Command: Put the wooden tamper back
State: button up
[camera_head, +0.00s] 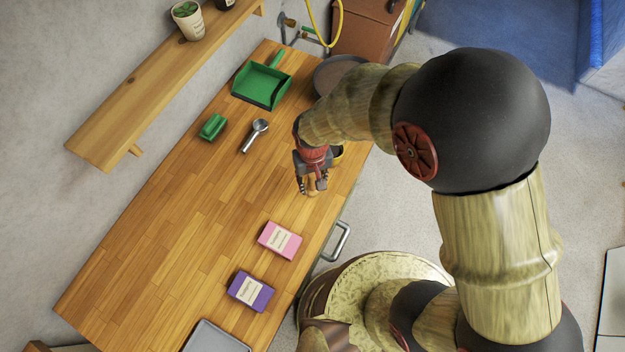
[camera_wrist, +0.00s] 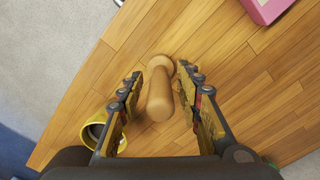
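The wooden tamper (camera_wrist: 160,100) is a light brown turned piece with a knob at its near end and a wider end farther off. In the wrist view it lies between my two fingers, with a gap on each side. In the head view only a small part of the tamper (camera_head: 312,188) shows under my gripper. My gripper (camera_wrist: 160,78) is open around it, low over the wooden worktop (camera_head: 170,230). In the head view my gripper (camera_head: 312,188) is near the worktop's right edge. Whether the tamper stands or leans is hard to tell.
A yellow cup (camera_wrist: 97,132) is close beside my left finger in the wrist view. A pink box (camera_head: 280,240) and a purple box (camera_head: 250,291) lie nearer. A metal scoop (camera_head: 256,134), green brush (camera_head: 213,127) and green dustpan (camera_head: 262,84) lie farther back. The worktop's left-middle is clear.

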notch_tip(320, 180, up, 12)
jog(key=shift+f+p, duration=0.1)
jog(key=shift+p, duration=0.4)
jog(key=shift+w+d+r, duration=0.1)
jog(key=shift+d+r, duration=0.05)
jog(key=shift+r, duration=0.15)
jog(key=d+r+m+t, duration=0.2)
jog(key=d+r+t, duration=0.1)
jog(key=d+r, duration=1)
jog(key=s+d+r+m+t, duration=0.2)
jog(key=s+d+r, duration=0.5)
jog(key=d+r, duration=0.2)
jog(key=shift+s+d+t, duration=0.2)
jog(key=shift+s+t, duration=0.1)
